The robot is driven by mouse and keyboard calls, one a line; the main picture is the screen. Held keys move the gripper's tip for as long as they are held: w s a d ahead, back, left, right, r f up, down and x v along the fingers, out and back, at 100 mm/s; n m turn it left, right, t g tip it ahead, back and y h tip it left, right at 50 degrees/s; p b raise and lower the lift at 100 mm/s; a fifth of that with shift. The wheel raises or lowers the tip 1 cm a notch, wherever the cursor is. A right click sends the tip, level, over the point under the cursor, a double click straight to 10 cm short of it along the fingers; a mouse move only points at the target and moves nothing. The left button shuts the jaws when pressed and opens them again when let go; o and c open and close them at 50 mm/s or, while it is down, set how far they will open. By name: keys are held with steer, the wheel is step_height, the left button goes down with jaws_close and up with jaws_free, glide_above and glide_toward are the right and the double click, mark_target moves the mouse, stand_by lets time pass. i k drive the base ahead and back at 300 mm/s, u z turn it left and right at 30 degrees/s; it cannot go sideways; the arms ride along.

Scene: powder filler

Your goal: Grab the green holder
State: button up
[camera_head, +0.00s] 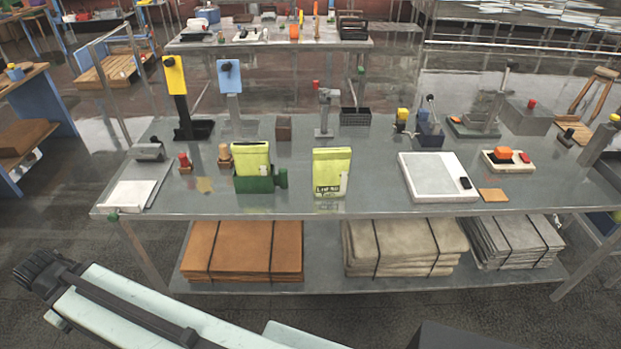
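The green holder (262,183) stands on the grey metal table near its front edge, left of centre. It is a low dark-green box with a short knob on its right side. A yellow-green packet (251,158) stands upright in it and hides its back part. My gripper (38,272) is dark and lies at the lower left, in front of the table and below its top, well apart from the holder. Its fingers are too small and dark to tell whether they are open or shut.
A second yellow-green packet (331,172) stands right of the holder. A red stamp (185,163) and a brown stamp (225,156) stand to its left. A white flat scale (437,177) lies further right. The lower shelf holds brown sacks (243,250) and grey sacks (403,247).

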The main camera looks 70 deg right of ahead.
mark_target(243, 184)
steer(key=z, duration=0.2)
steer(key=i, duration=1.5)
steer(key=u, duration=0.05)
